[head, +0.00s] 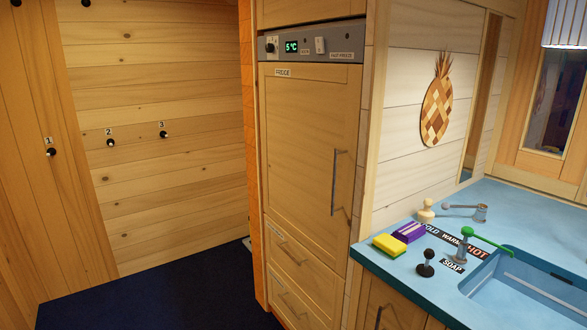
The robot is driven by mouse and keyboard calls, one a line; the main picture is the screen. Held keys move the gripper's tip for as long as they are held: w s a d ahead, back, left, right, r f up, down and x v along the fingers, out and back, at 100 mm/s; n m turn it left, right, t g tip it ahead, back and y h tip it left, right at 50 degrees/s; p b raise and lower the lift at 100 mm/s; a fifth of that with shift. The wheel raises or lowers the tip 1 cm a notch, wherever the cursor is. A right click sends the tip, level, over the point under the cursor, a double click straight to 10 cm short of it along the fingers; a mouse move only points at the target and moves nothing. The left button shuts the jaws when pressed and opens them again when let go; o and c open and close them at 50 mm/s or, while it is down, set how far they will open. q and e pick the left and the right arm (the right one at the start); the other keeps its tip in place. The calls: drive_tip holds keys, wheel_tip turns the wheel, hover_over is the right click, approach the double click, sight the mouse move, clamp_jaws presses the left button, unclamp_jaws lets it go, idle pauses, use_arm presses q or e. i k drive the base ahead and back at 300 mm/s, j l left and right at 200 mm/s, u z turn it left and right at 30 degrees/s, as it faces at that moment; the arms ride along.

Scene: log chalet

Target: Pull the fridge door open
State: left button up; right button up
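The fridge door (305,160) is a tall light-wood panel with a "FRIDGE" label at its top left. It looks shut, flush with its cabinet. A vertical metal handle (335,181) sits near its right edge. Above the door is a grey control panel (312,47) with a knob and a green "5°C" display. Neither of my grippers shows in the head view.
Two wooden drawers (296,262) with bar handles sit below the fridge door. A blue counter (391,267) with a sink (520,285), sponge (389,245) and tap stands at right. Dark blue floor (165,298) lies open at left, before a wooden wall with numbered knobs.

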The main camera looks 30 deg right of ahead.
sight(310, 113)
drive_tip(key=z, duration=0.65)
drive_tip(key=i+l+z, duration=0.2)
drive_tip(key=z, duration=0.15)
drive_tip(key=i+l+z, duration=0.1)
drive_tip(key=i+z, duration=0.25)
drive_tip(key=i+l+z, duration=0.1)
drive_tip(key=z, duration=0.3)
drive_tip(key=i+j, duration=0.05)
